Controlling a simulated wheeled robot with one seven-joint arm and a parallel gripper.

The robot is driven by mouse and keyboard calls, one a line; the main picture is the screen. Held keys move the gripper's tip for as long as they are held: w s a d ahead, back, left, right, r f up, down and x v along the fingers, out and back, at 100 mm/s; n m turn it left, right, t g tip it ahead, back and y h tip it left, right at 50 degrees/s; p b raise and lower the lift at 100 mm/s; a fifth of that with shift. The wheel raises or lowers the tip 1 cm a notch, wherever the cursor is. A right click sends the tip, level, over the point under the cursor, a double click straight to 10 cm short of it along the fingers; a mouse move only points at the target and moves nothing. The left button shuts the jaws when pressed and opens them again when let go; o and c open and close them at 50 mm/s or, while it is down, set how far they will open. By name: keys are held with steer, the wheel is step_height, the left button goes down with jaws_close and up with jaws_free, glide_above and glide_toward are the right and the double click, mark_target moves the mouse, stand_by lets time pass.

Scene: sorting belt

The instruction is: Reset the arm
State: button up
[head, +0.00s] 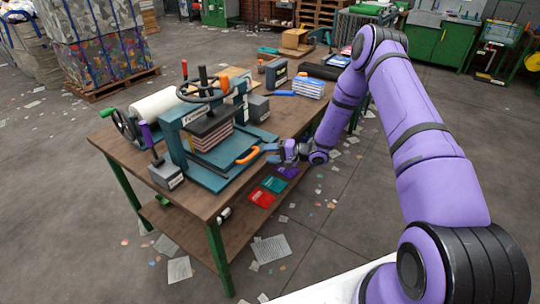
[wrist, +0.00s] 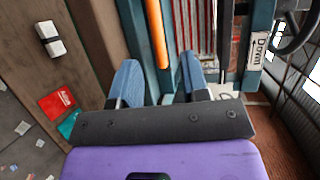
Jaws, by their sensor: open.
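My purple arm (head: 435,170) reaches from the lower right over to the front edge of the wooden workbench (head: 300,115). My gripper (head: 271,153) is open at the right of a teal press (head: 205,180). In the wrist view, its two blue-grey fingers (wrist: 158,78) stand apart with nothing gripped. The press's orange handle (head: 248,155) is close to the fingertips. In the wrist view the orange handle (wrist: 157,35) lies just beyond the gap between the fingers. I cannot tell whether they touch it.
The press holds a stack of sheets (head: 212,136) under its wheel (head: 200,90). Red (head: 262,197) and teal (head: 274,184) cards lie on the lower shelf. Blue-topped papers (head: 309,88) lie farther back on the bench.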

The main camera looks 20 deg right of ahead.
steer(key=shift+r, duration=0.1)
steer(key=s+a+r+n+g+h, duration=0.1)
steer(key=s+r+n+g, duration=0.3)
steer(key=r, duration=0.6)
steer(key=s+a+r+n+g+h, duration=0.1)
steer(key=s+a+r, duration=0.1)
steer(key=s+r, duration=0.6)
steer(key=s+a+r+n+g+h, duration=0.1)
steer(key=s+r+n+g+h, duration=0.15)
steer(key=r, duration=0.95)
steer(key=s+d+r+t+h, duration=0.1)
steer(key=s+d+r+h, duration=0.1)
steer(key=s+r, duration=0.3)
steer(key=s+d+r+t+h, duration=0.2)
steer(key=s+d+r+h, duration=0.1)
steer(key=s, duration=1.1)
steer(key=s+d+r+t+h, duration=0.2)
steer(key=s+d+r+h, duration=0.1)
steer(key=s+r, duration=0.4)
steer(key=s+h, duration=0.1)
steer(key=s, duration=0.2)
steer(key=shift+m, duration=0.35)
